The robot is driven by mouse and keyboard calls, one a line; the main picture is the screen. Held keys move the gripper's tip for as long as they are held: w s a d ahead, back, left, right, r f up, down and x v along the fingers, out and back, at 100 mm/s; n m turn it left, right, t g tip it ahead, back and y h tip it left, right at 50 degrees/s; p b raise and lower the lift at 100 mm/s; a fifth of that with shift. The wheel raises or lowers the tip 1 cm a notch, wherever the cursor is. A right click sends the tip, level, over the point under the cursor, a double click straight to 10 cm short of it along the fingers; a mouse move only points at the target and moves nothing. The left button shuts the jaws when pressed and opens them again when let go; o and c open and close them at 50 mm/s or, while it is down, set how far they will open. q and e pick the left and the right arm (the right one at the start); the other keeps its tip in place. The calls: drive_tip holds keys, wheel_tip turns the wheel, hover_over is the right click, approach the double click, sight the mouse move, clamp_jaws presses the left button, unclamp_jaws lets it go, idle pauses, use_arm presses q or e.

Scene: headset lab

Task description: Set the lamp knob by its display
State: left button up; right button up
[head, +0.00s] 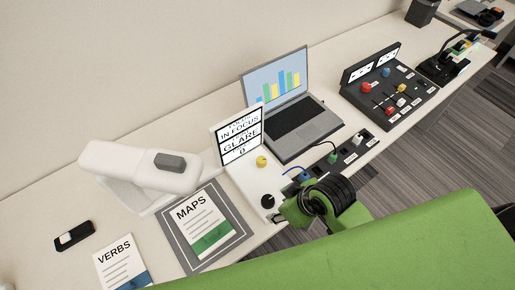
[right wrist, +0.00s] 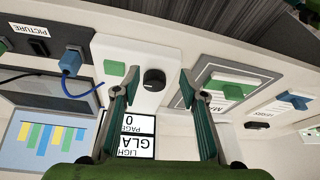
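The lamp (head: 150,172) has a thick white body with a grey block on its head. To its right, a white control box carries a display (head: 240,137) reading "IN FOCUS", "GLARE" and "0". In the right wrist view the black knob (right wrist: 154,79) lies between the open fingers of my right gripper (right wrist: 161,75), with gaps on both sides. The display (right wrist: 132,136) is upside down there, partly behind a finger. My right gripper (head: 286,207) is close beside the black knob. My left gripper is not in view.
A laptop (head: 304,123) stands behind the box. A strip with blue (head: 304,176) and green (head: 332,157) plugs runs along the desk's front edge. The "MAPS" sheet (head: 203,220) lies left of the box. A black switch panel (head: 414,92) stands farther right.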

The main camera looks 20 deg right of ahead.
drive_tip(key=w+a+n, duration=0.2)
drive_tip(key=w, duration=0.1)
drive_tip(key=w+a+r+n+y, duration=0.1)
drive_tip(key=n, duration=0.1)
drive_tip(key=shift+w+g, duration=0.2)
drive_tip(key=shift+g, duration=0.1)
drive_tip(key=w+n, duration=0.1)
drive_tip(key=w+r+n, duration=0.1)
drive_tip(key=w, duration=0.1)
drive_tip(key=w+n+g, duration=0.1)
drive_tip(key=w+n, duration=0.1)
drive_tip(key=shift+d+r+y, duration=0.2)
drive_tip(key=shift+r+y, duration=0.05)
drive_tip(key=shift+y, duration=0.15)
drive_tip(key=w+d+r+n+g, duration=0.1)
drive_tip(key=w+d+r+n, duration=0.1)
drive_tip(key=w+d, duration=0.15)
drive_tip(key=n, duration=0.2)
approach(261, 159)
drive_tip(key=p+x, duration=0.2)
drive_tip(key=x, duration=0.7)
drive_tip(key=shift+p, duration=0.35)
